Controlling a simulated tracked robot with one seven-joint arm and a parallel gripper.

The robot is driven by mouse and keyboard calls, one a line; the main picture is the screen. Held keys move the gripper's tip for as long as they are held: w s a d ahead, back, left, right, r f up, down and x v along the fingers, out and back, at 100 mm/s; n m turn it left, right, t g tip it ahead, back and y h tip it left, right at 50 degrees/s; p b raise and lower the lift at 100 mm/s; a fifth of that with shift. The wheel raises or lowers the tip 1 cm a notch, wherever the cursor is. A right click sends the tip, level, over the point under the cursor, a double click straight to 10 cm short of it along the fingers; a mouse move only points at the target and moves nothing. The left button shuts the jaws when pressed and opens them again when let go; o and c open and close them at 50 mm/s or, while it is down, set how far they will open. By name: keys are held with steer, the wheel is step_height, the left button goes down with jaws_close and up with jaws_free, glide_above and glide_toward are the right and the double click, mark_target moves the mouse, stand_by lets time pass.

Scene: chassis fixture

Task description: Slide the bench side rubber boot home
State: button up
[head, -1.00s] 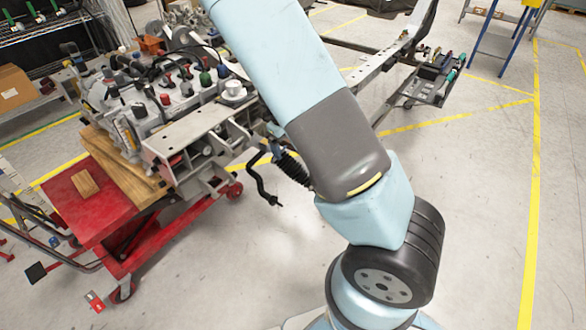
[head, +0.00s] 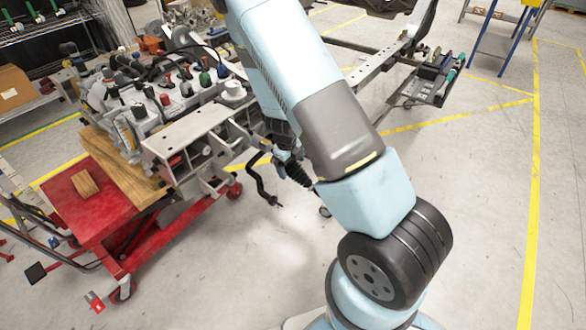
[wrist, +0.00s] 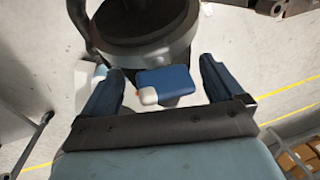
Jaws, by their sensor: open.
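A black ribbed rubber boot (head: 297,172) hangs at the near side of the chassis, partly behind my arm in the head view. In the wrist view a large dark round form (wrist: 130,45), which looks like the boot close up, fills the top middle. My gripper (wrist: 162,66) is open, its two blue fingers apart below this form, with nothing clamped between them. In the head view my gripper (head: 283,158) is small and dark beside the boot; whether it touches it cannot be told. A blue block with a whitish end (wrist: 168,82) shows between the fingers.
A curved black bar (head: 262,185) hangs left of the boot. A tool tray (head: 432,80) is at the back right. The floor at right is clear.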

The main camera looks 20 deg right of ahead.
steer(key=shift+w+d+f, duration=0.1)
steer(key=shift+f, duration=0.55)
steer(key=shift+w+d+f, duration=0.1)
steer(key=shift+f, duration=0.5)
